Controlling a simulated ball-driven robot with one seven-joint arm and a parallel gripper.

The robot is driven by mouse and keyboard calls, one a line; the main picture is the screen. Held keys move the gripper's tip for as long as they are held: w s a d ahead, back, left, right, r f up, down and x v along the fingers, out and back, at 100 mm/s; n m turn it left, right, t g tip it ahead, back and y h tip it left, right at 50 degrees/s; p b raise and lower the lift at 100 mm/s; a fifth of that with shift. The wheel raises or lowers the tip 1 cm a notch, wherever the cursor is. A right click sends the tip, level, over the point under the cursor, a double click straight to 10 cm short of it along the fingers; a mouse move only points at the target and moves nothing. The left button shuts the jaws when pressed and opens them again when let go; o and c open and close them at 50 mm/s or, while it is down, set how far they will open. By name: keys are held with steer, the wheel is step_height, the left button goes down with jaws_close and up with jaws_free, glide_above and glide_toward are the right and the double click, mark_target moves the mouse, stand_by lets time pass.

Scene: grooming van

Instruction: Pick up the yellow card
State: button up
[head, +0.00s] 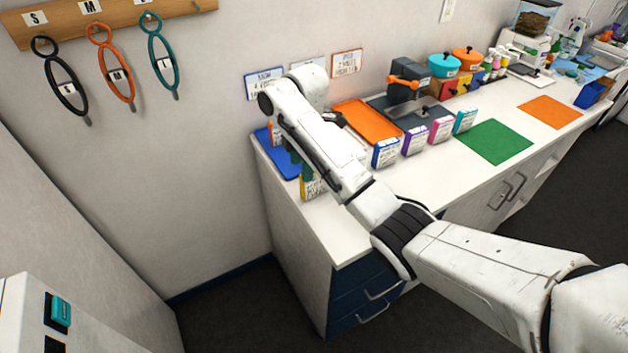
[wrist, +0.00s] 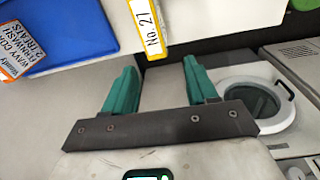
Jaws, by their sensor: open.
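The yellow card (head: 309,187) stands near the left end of the white counter in the head view, partly hidden behind my arm. The card lies just beyond the fingertips, in line with the gap and slightly toward the left finger. In the head view my gripper is mostly hidden behind my arm.
Blue (head: 386,153), purple (head: 414,140), pink (head: 441,130) and teal (head: 465,121) cards stand to the right. An orange tray (head: 367,120) lies behind.

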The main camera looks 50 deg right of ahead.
mark_target(314, 179)
steer(key=shift+n+g, duration=0.3)
steer(key=shift+n, duration=0.2)
steer(key=d+r, duration=0.1)
steer(key=d, duration=0.2)
steer(key=d+r, duration=0.1)
steer(key=shift+d+r, duration=0.15)
steer(key=shift+r, duration=0.2)
step_height(314, 179, down, 3)
steer(key=b, duration=0.3)
steer(key=shift+f, duration=0.15)
steer(key=shift+f+p, duration=0.35)
steer(key=shift+p, duration=0.1)
steer(key=shift+s+a+f+p, duration=0.15)
steer(key=shift+f+p, duration=0.25)
steer(key=shift+f, duration=1.3)
steer(key=shift+s+a+f+p, duration=0.1)
steer(key=shift+f+p, duration=0.3)
steer(key=shift+f, duration=1.25)
steer(key=c, duration=1.1)
